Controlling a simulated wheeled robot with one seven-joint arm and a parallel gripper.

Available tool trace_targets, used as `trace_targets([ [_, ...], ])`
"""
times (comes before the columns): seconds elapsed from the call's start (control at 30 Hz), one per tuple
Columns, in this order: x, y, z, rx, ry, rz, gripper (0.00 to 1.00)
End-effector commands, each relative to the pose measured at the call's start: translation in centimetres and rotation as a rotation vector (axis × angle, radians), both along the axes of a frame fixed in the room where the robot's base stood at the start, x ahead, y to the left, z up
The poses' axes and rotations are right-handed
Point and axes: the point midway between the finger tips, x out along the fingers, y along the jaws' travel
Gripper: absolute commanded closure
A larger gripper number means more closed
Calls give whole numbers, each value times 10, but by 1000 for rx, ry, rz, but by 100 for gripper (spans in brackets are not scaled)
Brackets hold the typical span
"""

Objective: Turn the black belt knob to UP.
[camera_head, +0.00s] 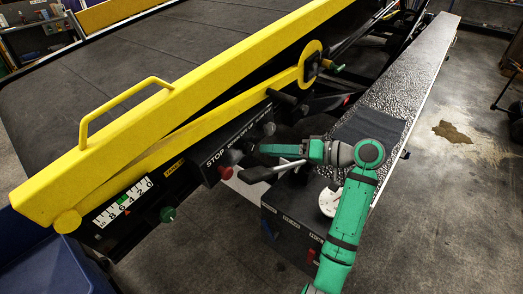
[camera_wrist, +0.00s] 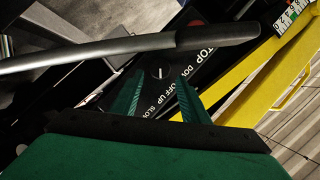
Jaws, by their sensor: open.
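The black belt knob (camera_wrist: 158,72) shows in the wrist view beside the white words DOWN, OFF and UP on the dark control panel. A short pale mark is on its face; I cannot tell which word it points at. My gripper (camera_wrist: 158,80) is open, with one green finger on each side of the knob in this view. Contact cannot be made out. In the head view my gripper (camera_head: 268,151) is at the panel (camera_head: 215,158), just right of a black knob (camera_head: 234,156). I cannot tell for sure whether that is the belt knob.
A grey lever with a black grip (camera_wrist: 218,36) crosses close to my fingers; it also shows in the head view (camera_head: 262,172). A red stop button (camera_head: 226,172) and another black knob (camera_head: 268,128) are near. A yellow rail (camera_head: 180,110) runs alongside.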

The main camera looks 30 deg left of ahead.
Motion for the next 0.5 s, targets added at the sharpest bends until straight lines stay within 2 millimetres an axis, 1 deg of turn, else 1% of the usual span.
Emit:
trace_targets([
  [0.03, 3, -10, 3, 0, 0, -3, 59],
  [0.2, 7, -31, 9, -1, 0, -1, 59],
  [0.33, 8, -39, 11, 0, 0, 0, 59],
  [0.5, 9, -42, 12, -1, 0, 1, 59],
])
